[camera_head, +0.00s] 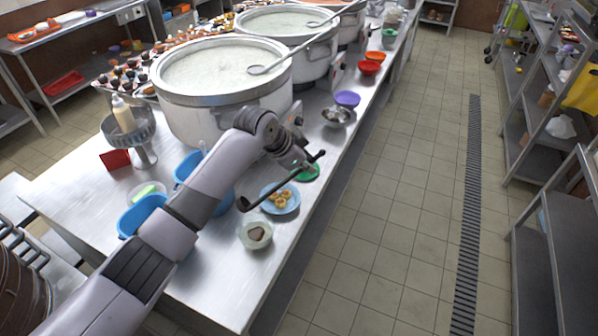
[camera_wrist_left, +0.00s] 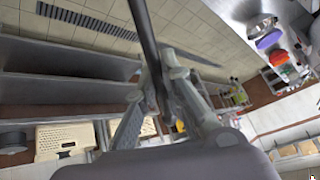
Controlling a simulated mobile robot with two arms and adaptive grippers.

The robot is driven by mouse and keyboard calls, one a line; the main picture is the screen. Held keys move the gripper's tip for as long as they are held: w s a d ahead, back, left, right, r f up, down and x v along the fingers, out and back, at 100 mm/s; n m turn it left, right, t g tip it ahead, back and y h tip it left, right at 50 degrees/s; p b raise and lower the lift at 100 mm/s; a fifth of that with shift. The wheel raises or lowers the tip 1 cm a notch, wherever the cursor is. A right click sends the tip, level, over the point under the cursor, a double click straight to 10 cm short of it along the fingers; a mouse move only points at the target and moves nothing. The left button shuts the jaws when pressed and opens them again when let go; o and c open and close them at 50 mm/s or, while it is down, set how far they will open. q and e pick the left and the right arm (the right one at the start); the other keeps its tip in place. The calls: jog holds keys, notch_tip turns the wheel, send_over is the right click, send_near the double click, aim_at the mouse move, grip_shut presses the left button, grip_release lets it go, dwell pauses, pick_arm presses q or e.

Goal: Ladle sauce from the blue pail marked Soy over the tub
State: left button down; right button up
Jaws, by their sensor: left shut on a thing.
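My left gripper (camera_head: 301,162) is shut on the dark handle of a ladle (camera_head: 274,187). In the left wrist view the gripper (camera_wrist_left: 165,88) has its fingers on both sides of the dark handle (camera_wrist_left: 146,30). The ladle's small head, at its lower left end, is between the blue pails and a pale tub (camera_head: 255,233); its contents cannot be made out. The tub holds something brownish. One blue pail (camera_head: 141,214) stands by a green-topped item; another blue pail (camera_head: 187,167) is partly hidden behind my arm. No Soy marking is readable on either.
A blue plate with yellow food (camera_head: 280,198) and a green dish (camera_head: 308,171) lie near the ladle. Large congee pots (camera_head: 222,90) stand behind. A red sign (camera_head: 115,159) and a metal stand (camera_head: 143,148) are left.

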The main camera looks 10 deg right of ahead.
pick_arm(q)
jog(key=shift+s+a+r+h, duration=0.1)
jog(key=shift+a+r+h, duration=0.65)
jog(key=shift+a, duration=0.2)
jog(key=a+r+h+b, duration=0.1)
jog(key=a+b, duration=0.1)
jog(key=a, duration=0.1)
jog(key=a+r+t+h+b, duration=0.1)
jog(key=a, duration=0.1)
jog(key=shift+s+r+n+h+b, duration=0.3)
jog(key=shift+s+r+h, duration=0.05)
jog(key=shift+s, duration=0.05)
jog(key=s+a+r+t+h+b, duration=0.1)
jog(key=a+r+h+b, duration=0.2)
jog(key=a+b, duration=0.2)
jog(key=a+r+n+t+h+b, duration=0.1)
jog(key=a+r+h+b, duration=0.2)
jog(key=a+b, duration=0.2)
jog(key=shift+s+a+r+b, duration=0.2)
jog(key=shift+s+a+b, duration=0.15)
jog(key=shift+s, duration=0.05)
pick_arm(e)
notch_tip(320, 180, down, 14)
jog(key=shift+a, duration=0.1)
